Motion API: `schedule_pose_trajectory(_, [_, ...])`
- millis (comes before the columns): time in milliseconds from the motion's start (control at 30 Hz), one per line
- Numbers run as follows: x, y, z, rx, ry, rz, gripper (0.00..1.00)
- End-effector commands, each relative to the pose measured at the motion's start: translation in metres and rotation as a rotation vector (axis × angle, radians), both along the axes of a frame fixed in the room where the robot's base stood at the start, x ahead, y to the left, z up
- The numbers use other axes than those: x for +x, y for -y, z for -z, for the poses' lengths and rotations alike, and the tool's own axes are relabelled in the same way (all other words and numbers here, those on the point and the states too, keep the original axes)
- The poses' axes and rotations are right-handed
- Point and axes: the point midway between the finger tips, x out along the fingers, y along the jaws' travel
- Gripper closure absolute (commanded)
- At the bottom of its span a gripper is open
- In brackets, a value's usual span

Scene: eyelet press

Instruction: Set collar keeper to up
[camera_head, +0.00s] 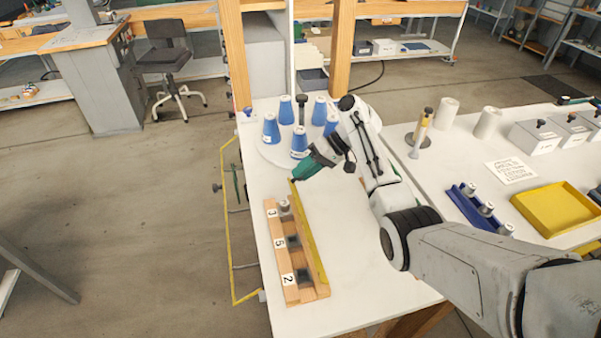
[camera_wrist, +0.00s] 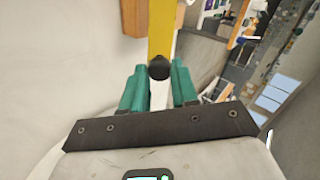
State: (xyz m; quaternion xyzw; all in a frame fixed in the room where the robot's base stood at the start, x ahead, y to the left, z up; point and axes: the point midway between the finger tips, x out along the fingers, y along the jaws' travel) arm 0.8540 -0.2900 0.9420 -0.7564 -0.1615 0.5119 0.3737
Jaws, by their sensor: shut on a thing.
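The collar keeper appears to be the long yellow bar (camera_head: 307,236) along the right side of a wooden block (camera_head: 273,232) numbered 3, 5 and 2. Whether the bar is tilted or upright I cannot tell. A grey collar (camera_head: 284,207) sits in the block near the 3. My gripper (camera_head: 296,176) is at the bar's far end. In the wrist view the green fingers of my gripper (camera_wrist: 159,84) are shut on a black knob (camera_wrist: 159,68) at the end of the yellow bar (camera_wrist: 161,28). The fingers hide the knob in the head view.
Several blue cones (camera_head: 271,129) stand on a round white plate (camera_head: 263,152) beyond my gripper. A yellow tray (camera_head: 555,207) and a blue rack (camera_head: 463,206) are on the right-hand table. The white table right of the block is clear.

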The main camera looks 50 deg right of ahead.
Motion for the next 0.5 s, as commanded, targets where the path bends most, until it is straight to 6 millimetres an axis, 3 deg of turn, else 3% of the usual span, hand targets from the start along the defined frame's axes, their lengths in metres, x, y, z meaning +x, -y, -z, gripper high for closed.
schedule_pose_trajectory(500, [-0.0043,0.0077,0.0067,0.156,0.106,0.002,1.00])
